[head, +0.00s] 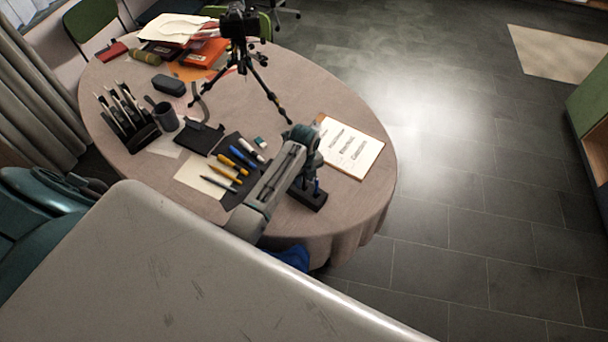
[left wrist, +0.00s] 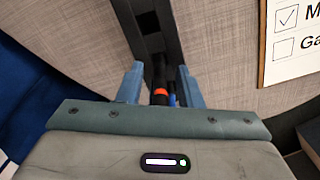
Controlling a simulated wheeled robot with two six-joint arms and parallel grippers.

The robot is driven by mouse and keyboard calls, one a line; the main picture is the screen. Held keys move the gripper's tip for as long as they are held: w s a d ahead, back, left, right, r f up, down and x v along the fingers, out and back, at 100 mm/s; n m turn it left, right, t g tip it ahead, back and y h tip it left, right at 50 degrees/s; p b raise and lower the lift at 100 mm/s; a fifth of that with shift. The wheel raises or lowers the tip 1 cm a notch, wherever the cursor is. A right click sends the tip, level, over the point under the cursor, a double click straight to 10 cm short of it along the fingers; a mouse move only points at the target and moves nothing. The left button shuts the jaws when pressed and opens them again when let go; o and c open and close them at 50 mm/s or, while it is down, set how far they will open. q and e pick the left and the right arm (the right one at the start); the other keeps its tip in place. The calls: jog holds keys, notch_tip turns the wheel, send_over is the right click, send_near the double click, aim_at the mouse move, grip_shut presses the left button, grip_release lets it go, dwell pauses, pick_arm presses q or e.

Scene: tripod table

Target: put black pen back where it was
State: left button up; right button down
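My left gripper (head: 311,180) points down over a small black holder block (head: 307,199) near the table's front right edge. In the left wrist view the two blue-grey fingers (left wrist: 160,88) stand apart. A black pen (left wrist: 160,72) with an orange-red band lies between them, with gaps visible at its sides. A blue item (left wrist: 172,99) shows just beside it. The black holder (left wrist: 152,28) runs behind, toward the top of that view. How the pen sits in the holder is partly hidden by my gripper. My right gripper is not seen.
A checklist sheet (head: 350,147) lies right of the holder. Several pens and markers (head: 231,170) lie on a dark mat and paper (head: 201,171) to the left. A camera tripod (head: 247,62) stands behind. A cup (head: 166,116) and an upright rack (head: 127,117) stand further left.

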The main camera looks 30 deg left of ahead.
pick_arm(q)
notch_tip(320, 180, up, 11)
jog(key=b, duration=0.4)
jog(key=shift+r, duration=0.6)
